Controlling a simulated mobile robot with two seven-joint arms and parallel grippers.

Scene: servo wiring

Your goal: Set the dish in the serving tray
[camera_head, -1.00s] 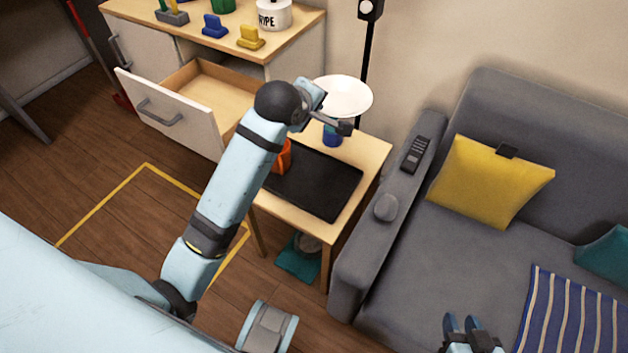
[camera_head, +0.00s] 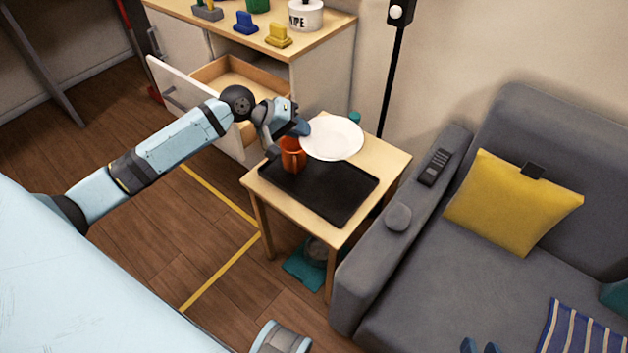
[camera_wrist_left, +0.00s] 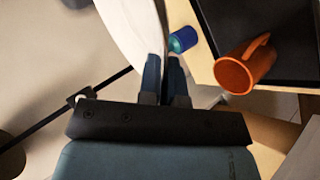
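The dish, a white round plate (camera_head: 334,139), is held at its left rim by my left gripper (camera_head: 303,128) above the back of the small wooden table. In the left wrist view, the two fingers (camera_wrist_left: 164,75) are close together at the edge of the plate (camera_wrist_left: 133,25). The serving tray (camera_head: 325,190) is black and rectangular and lies on the table, in front of the plate. An orange mug (camera_head: 293,154) stands at the tray's back left; it also shows in the left wrist view (camera_wrist_left: 246,66). Only the fingertips of my right gripper (camera_head: 481,347) show, apart, at the bottom edge.
An open drawer (camera_head: 228,85) is behind my left arm. A grey sofa (camera_head: 440,290) borders the table's right side. Most of the tray's surface is clear.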

